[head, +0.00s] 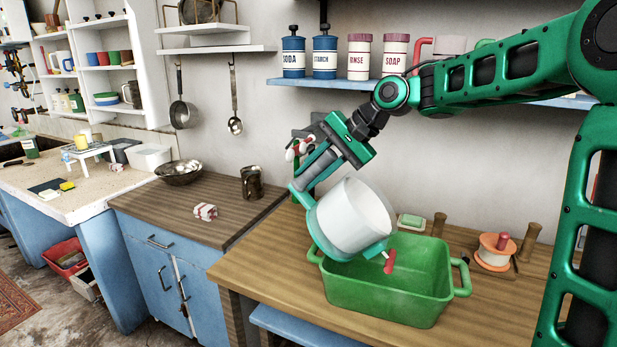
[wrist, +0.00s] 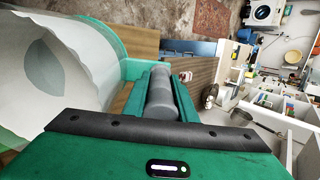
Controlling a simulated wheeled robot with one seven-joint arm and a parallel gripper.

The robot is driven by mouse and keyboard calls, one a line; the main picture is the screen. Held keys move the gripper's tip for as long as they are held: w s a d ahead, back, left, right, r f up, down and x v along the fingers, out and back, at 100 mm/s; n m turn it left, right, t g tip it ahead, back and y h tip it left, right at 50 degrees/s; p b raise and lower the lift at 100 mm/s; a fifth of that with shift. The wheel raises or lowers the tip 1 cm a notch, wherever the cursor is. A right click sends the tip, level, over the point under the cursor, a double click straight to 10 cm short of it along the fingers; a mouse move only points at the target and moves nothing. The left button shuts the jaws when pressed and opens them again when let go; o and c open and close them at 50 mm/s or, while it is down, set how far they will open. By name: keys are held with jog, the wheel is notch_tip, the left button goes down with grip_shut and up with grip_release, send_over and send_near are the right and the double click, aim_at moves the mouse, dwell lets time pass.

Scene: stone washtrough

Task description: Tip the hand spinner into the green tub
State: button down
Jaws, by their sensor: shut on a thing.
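The hand spinner has a white drum (head: 352,215) in a teal frame with a red crank handle (head: 389,262). It is tilted above the green tub (head: 400,305), its lower edge over the tub's back left part. My gripper (head: 316,172) is shut on the spinner's grey grip, at the drum's upper left. In the wrist view the grey grip (wrist: 160,95) lies along the fingers, and the drum (wrist: 50,75) fills the left side with a grey-green patch on it. The tub stands upright on the wooden counter. The drum hides part of its rim, and I cannot see what lies inside the drum.
Behind the tub are a green-topped block (head: 411,222), a spool-like orange and white object (head: 494,250) and wooden pegs. A red-and-white bundle (head: 205,212), a dark mug (head: 252,183) and a metal bowl (head: 180,172) stand on the left counter. A shelf of canisters (head: 325,57) hangs above.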

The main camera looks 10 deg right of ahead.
aim_at(331, 152)
jog(key=shift+s+d+r+t+y, duration=0.15)
jog(key=shift+s+d+r+y, duration=0.15)
jog(key=shift+d+r, duration=0.35)
jog(key=shift+s+d+r+t+y, duration=0.2)
jog(key=shift+d+r+y, duration=0.15)
jog(key=shift+r, duration=0.55)
jog(key=shift+s+d+r+t+y, duration=0.25)
jog(key=shift+s+d+r+y, duration=0.1)
jog(key=shift+d+r+y, duration=0.3)
jog(key=shift+s+d+r+t+y, duration=0.2)
jog(key=shift+s+d+r+y, duration=0.15)
jog(key=shift+d+r, duration=0.4)
jog(key=shift+a, duration=0.1)
jog(key=shift+r, duration=0.1)
jog(key=shift+s+d+r+t+y, duration=0.15)
jog(key=shift+s+d+r+y, duration=0.15)
jog(key=shift+d, duration=0.15)
jog(key=shift+s+d+r+t+y, duration=0.2)
jog(key=shift+d+r+y, duration=0.15)
jog(key=shift+d, duration=0.15)
jog(key=shift+s+d+r+t+y, duration=0.2)
jog(key=shift+d+r+y, duration=0.1)
jog(key=shift+d, duration=0.15)
jog(key=shift+d, duration=0.1)
